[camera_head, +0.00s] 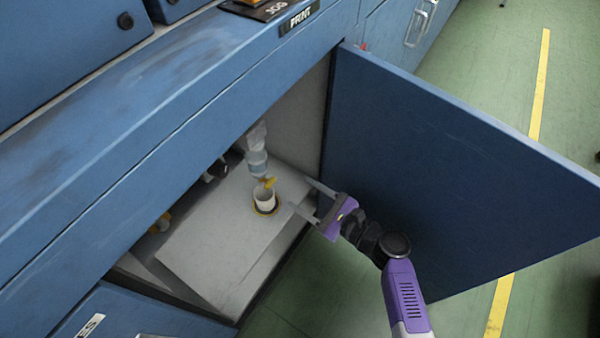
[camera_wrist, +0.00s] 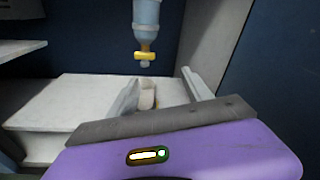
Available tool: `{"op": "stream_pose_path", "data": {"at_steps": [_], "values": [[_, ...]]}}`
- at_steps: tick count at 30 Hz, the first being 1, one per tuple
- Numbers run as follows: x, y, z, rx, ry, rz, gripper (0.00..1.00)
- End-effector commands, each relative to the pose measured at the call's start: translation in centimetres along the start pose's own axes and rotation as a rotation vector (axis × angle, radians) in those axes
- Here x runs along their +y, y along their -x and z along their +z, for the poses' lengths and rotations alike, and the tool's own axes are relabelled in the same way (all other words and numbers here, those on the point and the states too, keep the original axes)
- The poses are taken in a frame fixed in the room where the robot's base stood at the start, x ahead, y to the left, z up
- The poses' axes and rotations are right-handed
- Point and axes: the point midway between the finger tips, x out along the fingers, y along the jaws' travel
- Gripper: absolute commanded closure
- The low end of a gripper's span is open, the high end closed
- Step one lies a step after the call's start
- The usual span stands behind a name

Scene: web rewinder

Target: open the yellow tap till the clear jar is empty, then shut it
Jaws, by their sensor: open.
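The clear jar (camera_head: 257,163) hangs inside the open cabinet, with the yellow tap (camera_head: 268,182) at its lower end. In the wrist view the jar (camera_wrist: 146,14) holds bluish content at the top middle, and the yellow tap (camera_wrist: 145,56) sits below it. A white cup (camera_head: 265,199) stands under the tap on a yellowish ring; it also shows in the wrist view (camera_wrist: 147,96), partly hidden by a finger. My gripper (camera_head: 301,196) is open and empty, to the right of the cup and tap, its fingers pointing toward them. The liquid level is too small to tell.
The grey shelf board (camera_head: 215,240) lies under the cup. The blue cabinet door (camera_head: 440,165) stands open to the right, close behind my arm. Dark and yellow fittings (camera_head: 163,220) show at the cabinet's left. The inner side wall is close on the right.

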Motion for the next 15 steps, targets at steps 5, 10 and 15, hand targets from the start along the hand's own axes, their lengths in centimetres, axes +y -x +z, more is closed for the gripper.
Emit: {"op": "stream_pose_path", "data": {"at_steps": [5, 10, 15], "values": [[2.3, 0.5, 1.6, -0.111, -0.272, 0.069, 0.42], [2.7, 0.1, 1.9, -0.12, -0.326, 0.089, 0.42], [2.9, -2.0, 2.0, -0.12, -0.323, 0.091, 0.42]]}}
